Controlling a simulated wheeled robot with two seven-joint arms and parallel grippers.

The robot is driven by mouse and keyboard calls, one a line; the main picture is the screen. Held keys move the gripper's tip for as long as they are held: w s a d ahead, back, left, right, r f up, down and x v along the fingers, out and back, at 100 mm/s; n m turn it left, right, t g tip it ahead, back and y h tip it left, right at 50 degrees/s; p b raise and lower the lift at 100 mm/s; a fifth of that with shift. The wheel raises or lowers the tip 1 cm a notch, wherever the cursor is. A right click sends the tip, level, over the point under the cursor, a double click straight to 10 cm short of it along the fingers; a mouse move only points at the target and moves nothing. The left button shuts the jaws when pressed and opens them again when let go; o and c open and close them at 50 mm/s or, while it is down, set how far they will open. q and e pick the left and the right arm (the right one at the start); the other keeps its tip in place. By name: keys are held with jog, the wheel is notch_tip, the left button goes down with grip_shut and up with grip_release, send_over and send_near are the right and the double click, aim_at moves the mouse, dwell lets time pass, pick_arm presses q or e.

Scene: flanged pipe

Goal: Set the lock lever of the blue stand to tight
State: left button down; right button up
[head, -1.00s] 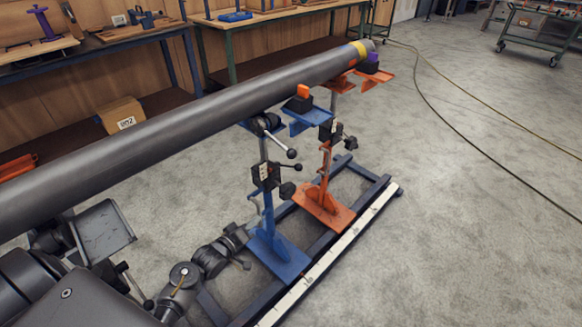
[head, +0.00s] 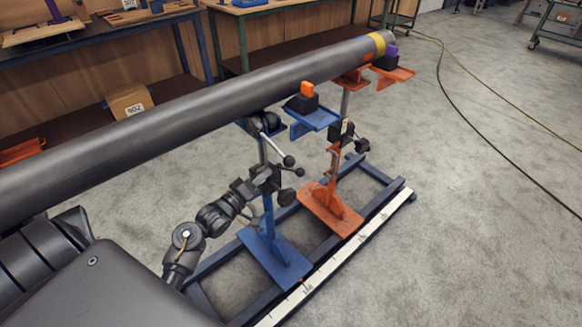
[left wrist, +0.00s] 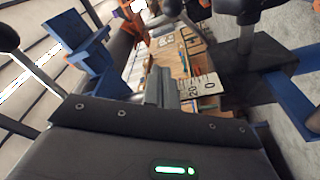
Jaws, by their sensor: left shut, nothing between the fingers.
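The blue stand (head: 268,250) stands upright on the dark floor frame under the grey pipe (head: 190,110). On its post, a thin lever with a dark ball end (head: 292,171) points right at the collar. A longer ball-ended handle (head: 281,149) slopes down from under the pipe rest. My left gripper (head: 254,186) is at the left side of the collar and hides part of it. Whether it touches the lever cannot be told. In the left wrist view the fingers (left wrist: 161,88) are closed together and empty. My right gripper is not in view.
An orange stand (head: 330,205) is close behind and right of the blue one. The pipe passes above my left arm. A white-marked rail (head: 335,262) runs along the front of the frame.

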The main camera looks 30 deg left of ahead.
pick_arm(q)
jog(key=w, duration=0.1)
send_over(289, 170)
jog(key=shift+s+d+f, duration=0.4)
jog(key=shift+s+d, duration=0.15)
jog(key=shift+s, duration=0.1)
jog(key=shift+s+d+f, duration=0.35)
jog(key=shift+s+d, duration=0.15)
jog(key=shift+s, duration=0.1)
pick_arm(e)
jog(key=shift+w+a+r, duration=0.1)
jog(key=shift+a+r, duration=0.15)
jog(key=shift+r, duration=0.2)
